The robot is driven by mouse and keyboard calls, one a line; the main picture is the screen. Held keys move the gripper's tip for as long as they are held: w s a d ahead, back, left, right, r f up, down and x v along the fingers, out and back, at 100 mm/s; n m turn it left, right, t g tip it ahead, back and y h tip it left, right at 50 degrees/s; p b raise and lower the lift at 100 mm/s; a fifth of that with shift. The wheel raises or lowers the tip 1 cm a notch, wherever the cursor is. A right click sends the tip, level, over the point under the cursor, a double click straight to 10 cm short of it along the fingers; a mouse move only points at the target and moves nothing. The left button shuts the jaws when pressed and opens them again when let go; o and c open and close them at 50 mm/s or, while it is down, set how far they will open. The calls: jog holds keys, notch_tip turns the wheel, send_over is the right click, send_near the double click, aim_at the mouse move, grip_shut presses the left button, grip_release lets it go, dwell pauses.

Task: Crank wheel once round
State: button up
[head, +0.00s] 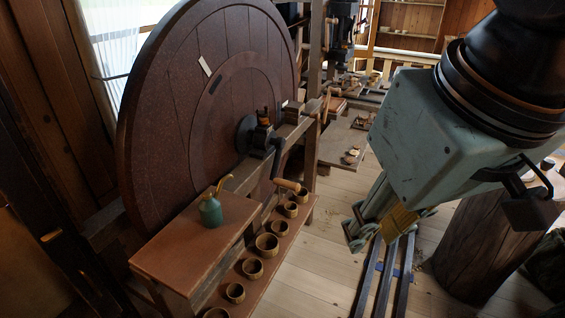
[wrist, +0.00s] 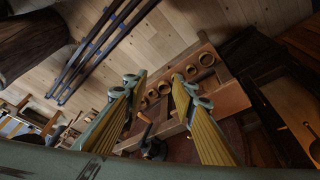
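The big dark reddish wooden wheel (head: 170,110) stands upright at the left in the head view. A white mark (head: 205,66) shows on its upper face. From its hub (head: 255,135) a black crank arm (head: 277,160) hangs down to a light wooden handle (head: 287,185). My gripper (head: 380,235) is to the right of the handle, apart from it, pointing down. In the wrist view my gripper (wrist: 160,82) has its two yellow-padded fingers spread with nothing held. The crank handle (wrist: 143,118) seems to show beyond them, small and dark.
A bench (head: 180,258) in front of the wheel carries a green oil can (head: 211,210). A lower shelf holds several wooden cups (head: 267,244). A tree-stump block (head: 490,240) stands at the right, dark rails (head: 385,280) on the floor. Plank floor between is clear.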

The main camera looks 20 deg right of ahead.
jog(key=shift+f, duration=0.1)
jog(key=w+a+f+n+g+y+b, duration=0.35)
jog(key=w+a+f+g+y, duration=0.2)
jog(key=w+a+f, duration=0.35)
jog(key=w+f+n+t+y+b, duration=0.1)
jog(key=w+f+y+b, duration=0.15)
jog(key=w, duration=0.55)
jog(key=w+f+n+t+y+b, duration=0.1)
jog(key=w+f+y+b, duration=0.2)
jog(key=w, duration=0.5)
jog(key=w+d+f+t+y+b, duration=0.1)
jog(key=w+d+f+t+y, duration=0.1)
jog(key=w+d+f, duration=0.45)
jog(key=w+d+f+t+y, duration=0.2)
jog(key=w+f+t, duration=0.15)
jog(key=w, duration=0.55)
jog(key=w+d+f+m+t+b, duration=0.1)
jog(key=w+d+f+t, duration=0.2)
jog(key=d+f, duration=0.3)
jog(key=w+d+f+t+h+b, duration=0.1)
jog(key=w+d+f+t, duration=0.1)
jog(key=w+d+f, duration=0.4)
jog(key=shift+d+f+m+t+b, duration=0.4)
jog(key=shift+d+f, duration=0.2)
jog(key=shift+d, duration=0.6)
jog(key=shift+w+a, duration=0.1)
